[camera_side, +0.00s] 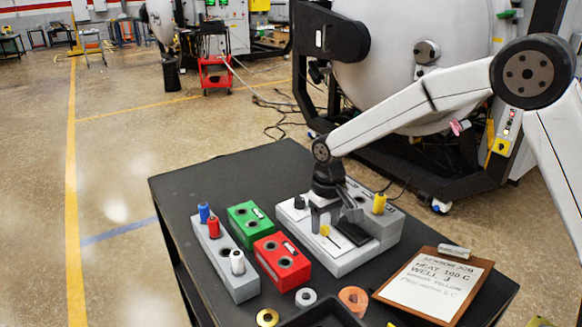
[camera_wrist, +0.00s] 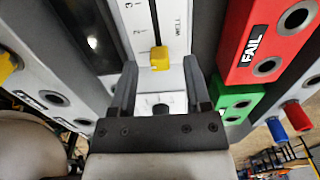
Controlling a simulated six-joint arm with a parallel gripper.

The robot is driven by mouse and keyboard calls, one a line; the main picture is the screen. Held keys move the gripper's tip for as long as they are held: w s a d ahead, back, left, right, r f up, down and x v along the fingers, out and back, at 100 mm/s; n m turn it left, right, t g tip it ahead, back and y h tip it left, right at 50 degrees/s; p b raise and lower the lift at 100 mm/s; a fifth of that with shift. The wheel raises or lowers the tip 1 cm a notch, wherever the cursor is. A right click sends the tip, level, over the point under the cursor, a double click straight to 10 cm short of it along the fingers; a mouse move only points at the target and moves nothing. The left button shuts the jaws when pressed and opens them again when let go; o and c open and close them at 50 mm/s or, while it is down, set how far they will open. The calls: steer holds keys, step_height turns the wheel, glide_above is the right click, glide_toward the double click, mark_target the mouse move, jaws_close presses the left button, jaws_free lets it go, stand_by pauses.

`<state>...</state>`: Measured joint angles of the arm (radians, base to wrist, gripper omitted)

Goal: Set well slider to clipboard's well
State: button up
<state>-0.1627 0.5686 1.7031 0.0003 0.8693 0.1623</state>
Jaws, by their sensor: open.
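The well slider's yellow knob (camera_wrist: 159,57) sits at the near end of a dark slot in a white panel with small marks. In the side view the knob (camera_side: 325,231) is on the grey-white block unit (camera_side: 350,262). My gripper (camera_wrist: 160,68) is open above the panel. Its fingers stand on either side of the knob, apart from it, with the knob near the fingertips. The gripper (camera_side: 333,213) also shows in the side view. The clipboard (camera_side: 428,286) lies at the right front; its sheet reads "HEAT 100 C" and a "WELL" line whose character is unclear.
A red block (camera_side: 283,262), a green block (camera_side: 250,222) and a grey block (camera_side: 222,258) with blue, red and white plugs stand left of the unit. A yellow plug (camera_side: 379,203) stands on the unit. Rings and a dark tray (camera_side: 320,314) lie in front.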

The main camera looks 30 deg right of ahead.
steer(key=shift+f, duration=0.5)
jaws_close()
stand_by(1.2)
